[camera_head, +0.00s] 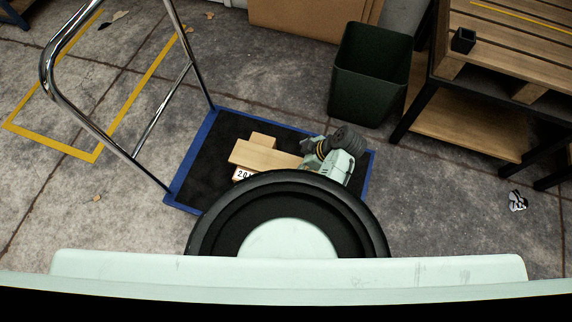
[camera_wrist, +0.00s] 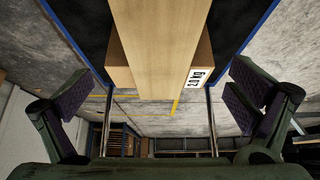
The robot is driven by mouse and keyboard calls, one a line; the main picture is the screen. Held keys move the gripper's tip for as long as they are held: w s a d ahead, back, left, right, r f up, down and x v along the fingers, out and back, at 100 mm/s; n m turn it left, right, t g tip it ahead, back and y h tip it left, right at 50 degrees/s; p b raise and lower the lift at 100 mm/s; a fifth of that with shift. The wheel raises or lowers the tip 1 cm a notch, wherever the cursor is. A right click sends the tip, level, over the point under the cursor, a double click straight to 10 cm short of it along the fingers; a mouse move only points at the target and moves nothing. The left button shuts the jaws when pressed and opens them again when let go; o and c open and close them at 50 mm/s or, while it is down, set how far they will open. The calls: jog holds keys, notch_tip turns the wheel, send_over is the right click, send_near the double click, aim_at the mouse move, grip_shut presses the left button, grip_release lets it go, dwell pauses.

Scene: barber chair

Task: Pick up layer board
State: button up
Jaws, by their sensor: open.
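A long pale wooden board (camera_head: 265,157) lies on the black bed of a blue-edged cart in the head view. It rests across another wooden piece (camera_head: 262,140) with a white number label (camera_head: 243,174). In the wrist view the board (camera_wrist: 160,45) runs from the top toward the middle, with the label (camera_wrist: 194,79) beside its right edge. My gripper (camera_wrist: 161,95) is open, its two purple-padded fingers apart on either side of the board's line. I see no finger touching the board. In the head view my arm end covers the board's right end.
The blue-edged cart (camera_head: 206,128) has a chrome handle (camera_head: 140,160) on its left. A dark green bin (camera_head: 368,75) stands behind it. A wooden slatted bench (camera_head: 500,60) is at the right, and a cardboard box (camera_head: 300,18) at the back.

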jog(key=shift+d+f+p+x, duration=0.1)
jog(key=shift+d+p+x, duration=0.1)
jog(key=shift+x, duration=1.25)
jog(key=shift+d+f+p+x, duration=0.1)
jog(key=shift+d+f+x, duration=0.05)
jog(key=shift+x, duration=1.35)
jog(key=shift+s+r, duration=0.1)
jog(key=shift+c, duration=0.6)
jog(key=c, duration=1.2)
jog(key=shift+c, duration=0.4)
jog(key=shift+r, duration=0.15)
